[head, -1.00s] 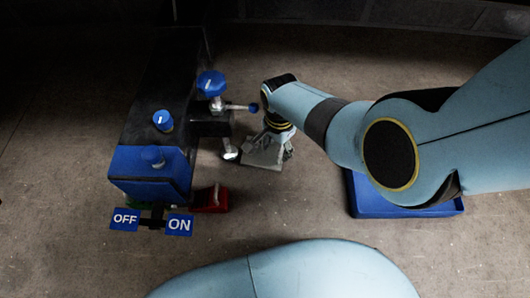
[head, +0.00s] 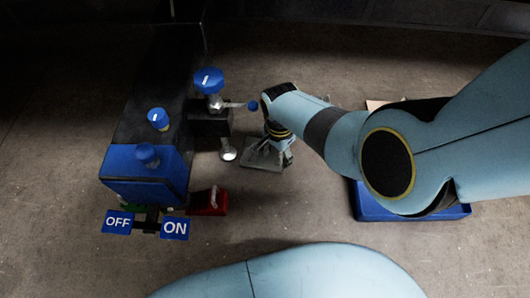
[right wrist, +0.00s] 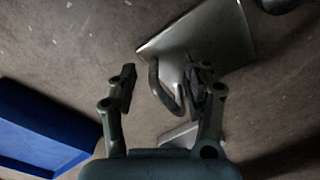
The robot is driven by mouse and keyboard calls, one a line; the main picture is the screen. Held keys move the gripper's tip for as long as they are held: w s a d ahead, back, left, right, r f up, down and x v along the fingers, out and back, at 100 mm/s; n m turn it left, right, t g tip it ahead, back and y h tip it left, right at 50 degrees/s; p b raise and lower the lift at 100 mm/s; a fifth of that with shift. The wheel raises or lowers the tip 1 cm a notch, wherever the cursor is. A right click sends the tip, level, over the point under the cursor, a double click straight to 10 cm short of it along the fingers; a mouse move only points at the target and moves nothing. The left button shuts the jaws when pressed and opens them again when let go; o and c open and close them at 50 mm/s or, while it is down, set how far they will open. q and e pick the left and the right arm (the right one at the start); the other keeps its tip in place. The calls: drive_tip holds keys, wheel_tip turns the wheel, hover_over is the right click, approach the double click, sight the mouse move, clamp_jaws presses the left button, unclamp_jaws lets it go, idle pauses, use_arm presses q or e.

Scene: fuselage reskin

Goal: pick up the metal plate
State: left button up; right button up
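The metal plate (head: 262,158) is a grey sheet that appears to lie on the floor right of the clamp. In the right wrist view the plate (right wrist: 222,38) carries a looped grey handle (right wrist: 165,88). My right gripper (head: 280,148) is over the plate, and its arm hides part of it. In the right wrist view my right gripper (right wrist: 163,86) has its fingers spread apart. The handle loop shows between them, closer to the right finger; I cannot tell whether it touches. My left gripper is not in view.
A dark machine with blue knobs (head: 158,118) and a clamp (head: 212,100) stands left. OFF and ON signs (head: 175,228) are at its front, with a red block (head: 208,202) beside it. A blue bin (head: 420,212) lies under my right arm. Floor below the plate is clear.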

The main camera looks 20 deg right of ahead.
clamp_jaws()
drive_tip(key=shift+r, duration=0.1)
idle(0.6)
